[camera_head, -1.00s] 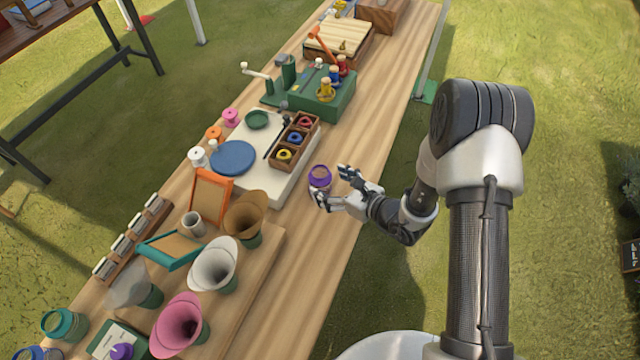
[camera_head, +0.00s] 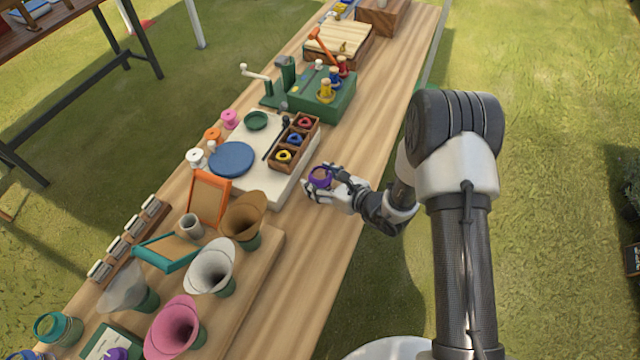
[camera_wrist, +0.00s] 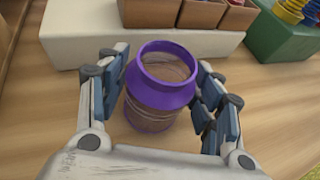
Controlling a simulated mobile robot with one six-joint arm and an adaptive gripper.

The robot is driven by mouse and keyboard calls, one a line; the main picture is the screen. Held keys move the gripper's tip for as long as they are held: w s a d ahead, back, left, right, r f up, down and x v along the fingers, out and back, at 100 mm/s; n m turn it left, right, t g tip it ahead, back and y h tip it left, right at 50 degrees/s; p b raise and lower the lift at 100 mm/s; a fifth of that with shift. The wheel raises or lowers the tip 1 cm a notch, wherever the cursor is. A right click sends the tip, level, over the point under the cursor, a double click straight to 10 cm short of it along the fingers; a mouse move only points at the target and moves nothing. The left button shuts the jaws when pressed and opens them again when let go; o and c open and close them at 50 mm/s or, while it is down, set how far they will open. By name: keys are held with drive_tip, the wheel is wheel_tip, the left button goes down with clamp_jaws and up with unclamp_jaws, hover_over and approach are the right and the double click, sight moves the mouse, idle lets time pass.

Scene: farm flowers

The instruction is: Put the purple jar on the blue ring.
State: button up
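The purple jar (camera_head: 320,177) stands upright on the wooden table near its right edge. In the wrist view the jar (camera_wrist: 160,90) has an open purple rim, a purple shoulder and a clear body. My gripper (camera_head: 326,186) is around it, with one finger on each side. In the wrist view the fingers of my gripper (camera_wrist: 162,100) look open, with a narrow gap at the jar's left side. A small blue ring-shaped piece (camera_head: 294,138) lies in the middle compartment of a wooden box. A flat blue disc (camera_head: 232,158) lies on the white board; no hole shows in it.
The white board (camera_head: 262,183) and the wooden box (camera_head: 279,163) stand just beyond the jar. A green stand (camera_head: 322,108) with colored spools is farther back. Paper cones (camera_head: 211,268) and frames (camera_head: 208,197) crowd the lower left. The table strip along the right edge is clear.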

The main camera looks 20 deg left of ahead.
drive_tip(key=c, duration=0.9)
drive_tip(key=shift+r, duration=0.1)
